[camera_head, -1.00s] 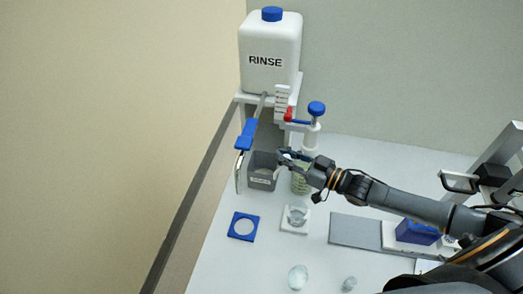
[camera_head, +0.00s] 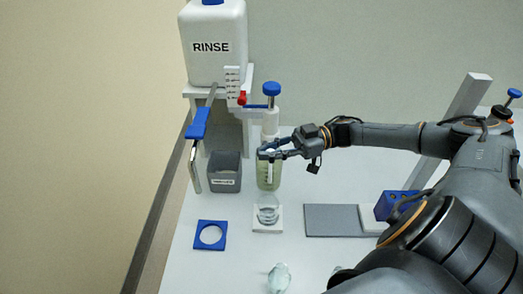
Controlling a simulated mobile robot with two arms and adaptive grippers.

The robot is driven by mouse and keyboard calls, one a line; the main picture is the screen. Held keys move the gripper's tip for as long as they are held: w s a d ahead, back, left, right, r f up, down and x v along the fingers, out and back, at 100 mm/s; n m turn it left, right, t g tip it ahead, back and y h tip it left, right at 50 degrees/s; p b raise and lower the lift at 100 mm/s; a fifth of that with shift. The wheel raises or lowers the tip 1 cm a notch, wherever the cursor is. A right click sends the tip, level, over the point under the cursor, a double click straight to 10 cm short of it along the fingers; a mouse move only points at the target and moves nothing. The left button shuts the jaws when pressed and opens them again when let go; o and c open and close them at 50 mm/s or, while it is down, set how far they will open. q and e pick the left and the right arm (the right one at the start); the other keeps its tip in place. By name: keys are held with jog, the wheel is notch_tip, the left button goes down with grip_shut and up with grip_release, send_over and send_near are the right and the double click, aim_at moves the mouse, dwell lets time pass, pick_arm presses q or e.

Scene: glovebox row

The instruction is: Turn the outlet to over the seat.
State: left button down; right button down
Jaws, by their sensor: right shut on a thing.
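A bottle (camera_head: 266,181) of pale green liquid stands upright on the white worktop, with a white pump neck and a blue knob (camera_head: 271,89). Its outlet, a blue side arm with a red tip (camera_head: 243,98), points left. My right gripper (camera_head: 269,152) is shut on the bottle near its shoulder, coming from the right; its fingers hide part of the bottle. In front of the bottle is a white square seat (camera_head: 275,229) with a clear round glass piece on it. The outlet is not above this seat. My left gripper is not in view.
A white RINSE tank (camera_head: 211,65) on a stand has a blue-handled spout (camera_head: 198,124). A grey bin (camera_head: 224,178) stands left of the bottle. A blue plate with a round hole (camera_head: 210,221) and a grey mat (camera_head: 332,220) lie nearby. A clear piece (camera_head: 279,277) is in front.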

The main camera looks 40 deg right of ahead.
jog(key=shift+w+d+r, duration=0.1)
jog(key=shift+d, duration=0.15)
jog(key=c, duration=1.4)
grip_release()
jog(key=shift+d, duration=0.2)
jog(key=shift+o, duration=0.9)
jog(key=shift+s+d, duration=0.3)
jog(key=shift+s, duration=0.1)
jog(key=shift+w+a, duration=0.1)
jog(key=shift+a, duration=0.1)
jog(key=shift+a+r, duration=0.1)
jog(key=r, duration=0.9)
jog(key=shift+d+r, duration=0.2)
jog(key=shift+r, duration=0.1)
